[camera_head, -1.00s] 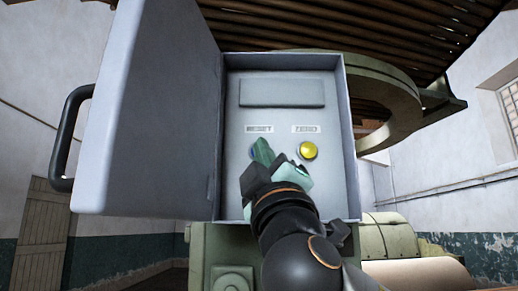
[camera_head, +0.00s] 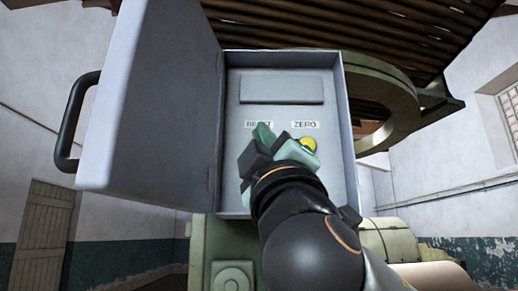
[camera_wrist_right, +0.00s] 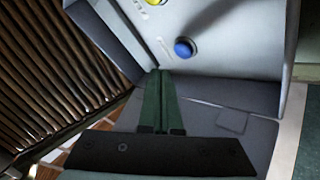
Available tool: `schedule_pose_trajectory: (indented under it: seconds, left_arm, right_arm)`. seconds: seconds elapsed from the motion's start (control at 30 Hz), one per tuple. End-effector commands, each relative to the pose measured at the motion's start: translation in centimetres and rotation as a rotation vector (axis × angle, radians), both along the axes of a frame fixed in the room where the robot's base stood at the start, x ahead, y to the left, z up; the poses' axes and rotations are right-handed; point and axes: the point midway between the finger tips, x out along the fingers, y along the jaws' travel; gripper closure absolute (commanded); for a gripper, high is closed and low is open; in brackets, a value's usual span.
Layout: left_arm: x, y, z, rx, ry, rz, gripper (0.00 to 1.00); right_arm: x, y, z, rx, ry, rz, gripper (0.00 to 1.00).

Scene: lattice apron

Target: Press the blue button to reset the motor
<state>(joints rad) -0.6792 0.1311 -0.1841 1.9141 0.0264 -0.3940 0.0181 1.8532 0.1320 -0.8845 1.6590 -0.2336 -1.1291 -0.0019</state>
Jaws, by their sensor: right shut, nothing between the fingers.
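The blue button (camera_wrist_right: 183,48) shows in the right wrist view on the pale panel, a little above and right of my fingertips in the picture, with a visible gap. In the head view my right gripper hides it. My right gripper (camera_head: 264,133) is in front of the open control box, its green fingertips over part of the left label (camera_head: 258,124), which seems to read RESET. In the right wrist view, the fingers of my right gripper (camera_wrist_right: 162,75) are together and hold nothing. My left gripper is out of view.
A yellow button (camera_head: 308,145), partly covered by my gripper, sits under the ZERO label (camera_head: 305,125). It also shows at the top of the right wrist view (camera_wrist_right: 153,2). The box door (camera_head: 155,110) with its black handle (camera_head: 72,125) stands open left. Box walls (camera_head: 350,150) surround the panel.

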Motion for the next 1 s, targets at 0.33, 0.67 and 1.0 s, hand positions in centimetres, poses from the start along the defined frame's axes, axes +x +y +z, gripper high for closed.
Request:
schedule_pose_trajectory:
  seconds: [0.33,0.67,1.0]
  left_arm:
    - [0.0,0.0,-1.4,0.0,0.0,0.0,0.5]
    - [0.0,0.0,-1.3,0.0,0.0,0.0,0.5]
    - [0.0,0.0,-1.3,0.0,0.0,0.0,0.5]
  right_arm:
    - [-2.8,0.0,-0.1,-0.001,0.0,-0.001,1.0]
    - [-2.9,0.0,0.0,-0.001,0.0,-0.002,1.0]
    - [-2.8,0.0,0.0,0.0,0.0,-0.001,1.0]
